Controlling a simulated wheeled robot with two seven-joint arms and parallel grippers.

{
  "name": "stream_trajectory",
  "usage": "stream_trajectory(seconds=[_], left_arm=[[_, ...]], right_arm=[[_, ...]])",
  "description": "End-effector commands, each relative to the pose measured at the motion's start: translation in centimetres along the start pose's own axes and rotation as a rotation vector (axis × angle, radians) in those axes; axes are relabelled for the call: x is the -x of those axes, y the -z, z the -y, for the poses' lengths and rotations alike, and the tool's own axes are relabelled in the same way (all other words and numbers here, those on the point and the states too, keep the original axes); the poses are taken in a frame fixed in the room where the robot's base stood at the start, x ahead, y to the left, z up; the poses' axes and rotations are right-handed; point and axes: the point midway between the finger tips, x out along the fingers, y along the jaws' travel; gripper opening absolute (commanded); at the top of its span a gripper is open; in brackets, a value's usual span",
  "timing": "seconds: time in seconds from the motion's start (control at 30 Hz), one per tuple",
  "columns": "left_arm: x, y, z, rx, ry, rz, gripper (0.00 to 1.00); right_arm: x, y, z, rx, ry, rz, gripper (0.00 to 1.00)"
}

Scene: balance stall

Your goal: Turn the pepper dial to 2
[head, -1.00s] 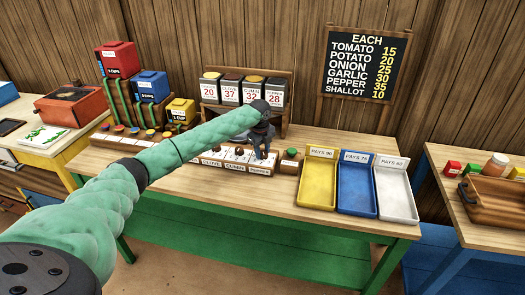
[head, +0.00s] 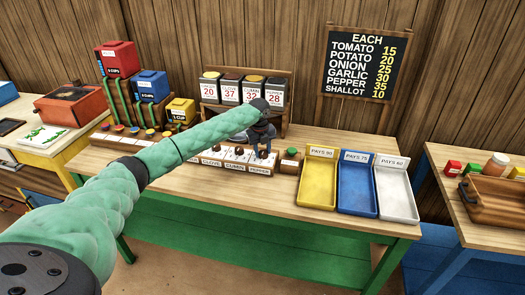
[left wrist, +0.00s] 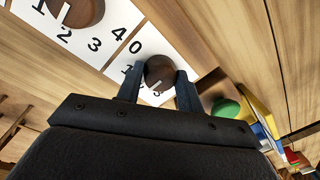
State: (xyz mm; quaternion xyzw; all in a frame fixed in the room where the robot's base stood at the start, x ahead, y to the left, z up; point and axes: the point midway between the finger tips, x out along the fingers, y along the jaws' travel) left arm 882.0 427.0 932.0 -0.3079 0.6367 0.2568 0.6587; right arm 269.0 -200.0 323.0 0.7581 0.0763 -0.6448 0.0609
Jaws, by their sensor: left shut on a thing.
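The pepper dial is a round brown knob with a white pointer mark; it shows in the left wrist view (left wrist: 160,70) on a white plate with black numbers. My left gripper (left wrist: 160,88) is shut on the dial, one finger on each side. In the head view my left gripper (head: 264,148) is over the PEPPER label (head: 259,171), at the right end of the row of dials. My right gripper is not in view.
A green button (head: 291,152) on a wooden block is just right of the dials. Yellow (head: 318,202), blue (head: 357,205) and white trays (head: 397,207) stand further right. The spice rack (head: 290,82) stands behind, with PEPPER 28 at its right. Another dial (left wrist: 80,8) is beside the pepper dial.

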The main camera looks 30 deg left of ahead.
Motion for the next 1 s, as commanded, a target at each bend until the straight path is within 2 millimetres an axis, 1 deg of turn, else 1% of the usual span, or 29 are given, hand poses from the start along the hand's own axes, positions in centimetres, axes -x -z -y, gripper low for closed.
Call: stream_trajectory(seconds=[0.03,0.17,0.2,0.27,0.3,0.57,0.73,0.8,1.0], left_arm=[[0.3,-0.1,0.1,0.001,0.003,0.003,0.14],[0.3,-0.1,0.1,0.002,0.004,0.003,0.14],[0.3,-0.1,0.1,0.002,0.004,0.003,0.43],[0.2,-0.1,0.1,0.002,0.003,0.003,0.54],[0.2,-0.1,0.1,0.002,0.003,0.002,0.58],[0.1,-0.1,0.0,0.001,0.001,0.001,0.58],[0.9,-0.1,0.0,0.001,0.002,0.001,0.58],[1.7,-0.1,0.1,0.000,0.003,0.001,0.58],[4.6,-0.1,0.0,0.001,0.003,0.003,0.58]], right_arm=[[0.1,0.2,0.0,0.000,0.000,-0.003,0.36],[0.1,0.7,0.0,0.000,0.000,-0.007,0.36],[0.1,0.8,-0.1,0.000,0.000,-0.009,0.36],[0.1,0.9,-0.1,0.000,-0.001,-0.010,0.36],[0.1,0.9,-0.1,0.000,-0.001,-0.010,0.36],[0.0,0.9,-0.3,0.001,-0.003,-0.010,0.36],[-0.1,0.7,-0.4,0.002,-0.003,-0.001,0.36],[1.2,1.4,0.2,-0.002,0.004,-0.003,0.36],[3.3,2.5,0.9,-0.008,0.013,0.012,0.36]])
